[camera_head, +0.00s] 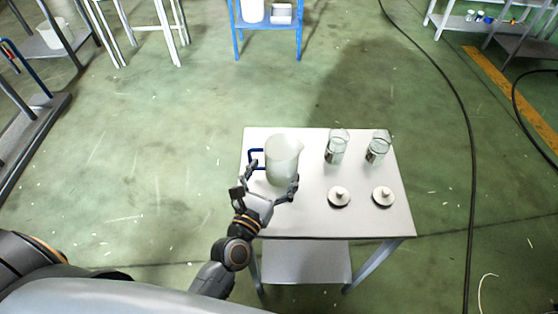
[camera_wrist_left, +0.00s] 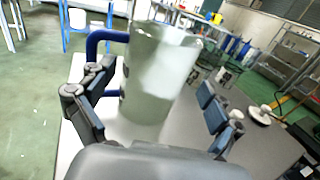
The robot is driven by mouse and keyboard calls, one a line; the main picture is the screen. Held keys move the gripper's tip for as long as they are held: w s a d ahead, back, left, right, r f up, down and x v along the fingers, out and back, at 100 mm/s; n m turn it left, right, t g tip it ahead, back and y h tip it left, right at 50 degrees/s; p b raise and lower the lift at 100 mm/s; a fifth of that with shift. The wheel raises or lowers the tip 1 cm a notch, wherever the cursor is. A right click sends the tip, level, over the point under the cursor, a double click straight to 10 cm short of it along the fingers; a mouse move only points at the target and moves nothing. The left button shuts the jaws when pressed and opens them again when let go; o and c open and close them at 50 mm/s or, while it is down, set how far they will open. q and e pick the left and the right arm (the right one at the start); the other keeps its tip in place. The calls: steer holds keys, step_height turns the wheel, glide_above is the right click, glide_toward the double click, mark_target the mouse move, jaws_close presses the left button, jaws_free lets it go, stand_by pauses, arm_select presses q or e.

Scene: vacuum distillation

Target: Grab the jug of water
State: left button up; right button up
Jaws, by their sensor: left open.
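A pale, cloudy jug (camera_head: 284,158) with a blue handle (camera_head: 256,158) on its left side stands upright near the left of the white table (camera_head: 310,215). My left gripper (camera_head: 272,188) is open at the jug's near side, with one finger on each side of it. In the left wrist view, the jug (camera_wrist_left: 157,75) rises between the open fingers of the left gripper (camera_wrist_left: 150,105). The left finger is by the blue handle (camera_wrist_left: 97,45). A gap shows between the right finger and the jug. My right gripper is not in view.
Two glass beakers (camera_head: 337,146) (camera_head: 378,148) stand to the right of the jug. Two small white-topped round items (camera_head: 339,196) (camera_head: 383,195) sit in front of them. A black cable (camera_head: 468,150) lies on the floor to the right. The table's front right is clear.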

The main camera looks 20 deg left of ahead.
mark_target(288, 144)
arm_select(q)
steer(key=w, duration=0.1)
steer(key=w+p, duration=0.1)
steer(key=w, duration=0.2)
steer(key=shift+w+d+r, duration=0.1)
steer(key=shift+w+r, duration=0.2)
steer(key=shift+w+f, duration=0.1)
steer(key=shift+w, duration=0.1)
steer(key=shift+c, duration=1)
steer(key=c, duration=0.7)
steer(key=shift+c, duration=0.6)
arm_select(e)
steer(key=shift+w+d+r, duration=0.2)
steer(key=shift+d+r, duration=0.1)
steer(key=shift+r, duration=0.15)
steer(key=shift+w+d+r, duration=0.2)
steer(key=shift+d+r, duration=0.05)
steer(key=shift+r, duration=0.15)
